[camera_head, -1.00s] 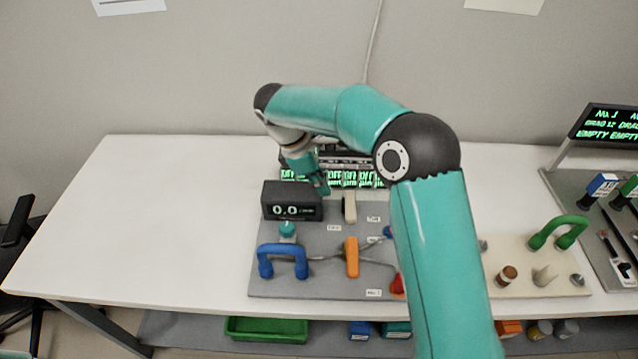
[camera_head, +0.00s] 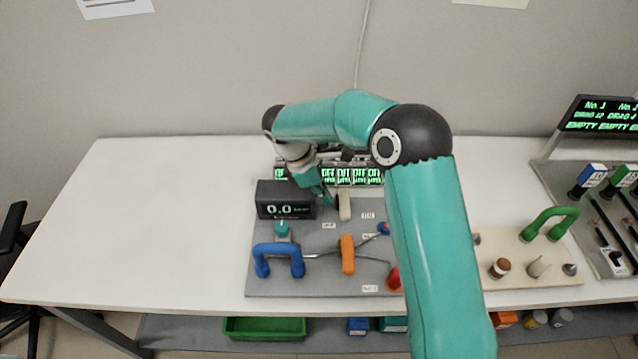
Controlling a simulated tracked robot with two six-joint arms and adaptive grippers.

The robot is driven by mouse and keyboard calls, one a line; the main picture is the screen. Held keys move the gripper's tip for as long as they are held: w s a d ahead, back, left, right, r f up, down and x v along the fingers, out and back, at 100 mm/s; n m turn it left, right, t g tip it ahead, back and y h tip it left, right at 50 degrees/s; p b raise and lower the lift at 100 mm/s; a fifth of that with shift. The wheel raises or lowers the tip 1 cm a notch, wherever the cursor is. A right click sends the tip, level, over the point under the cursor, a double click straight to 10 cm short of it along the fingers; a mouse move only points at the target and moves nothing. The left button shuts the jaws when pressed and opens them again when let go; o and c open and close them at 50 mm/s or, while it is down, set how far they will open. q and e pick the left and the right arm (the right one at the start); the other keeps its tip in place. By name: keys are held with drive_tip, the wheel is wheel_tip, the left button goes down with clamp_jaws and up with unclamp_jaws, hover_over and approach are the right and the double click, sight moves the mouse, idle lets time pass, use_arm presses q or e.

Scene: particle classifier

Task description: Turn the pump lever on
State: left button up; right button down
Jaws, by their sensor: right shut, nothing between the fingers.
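A grey panel (camera_head: 262,284) on the white table carries an orange lever (camera_head: 347,254), a cream lever (camera_head: 344,205) and a blue U-shaped handle (camera_head: 278,261). I cannot tell which of these is the pump lever. My right gripper (camera_head: 325,197) is shut and empty. It points down close to the left of the cream lever, near the display; whether it touches the lever cannot be told. The black display (camera_head: 285,201) reads 0.0. My right arm hides part of the panel's right side. My left gripper is not in view.
Behind the gripper is a row of green-lit screens (camera_head: 358,175). A cream board (camera_head: 515,273) with a green handle (camera_head: 550,223) and several pegs lies to the right. A dark sign (camera_head: 600,116) stands at far right. The table's left part is clear.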

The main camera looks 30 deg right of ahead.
sight(344, 206)
drive_tip(key=shift+x, duration=2.1)
drive_tip(key=shift+s, duration=0.1)
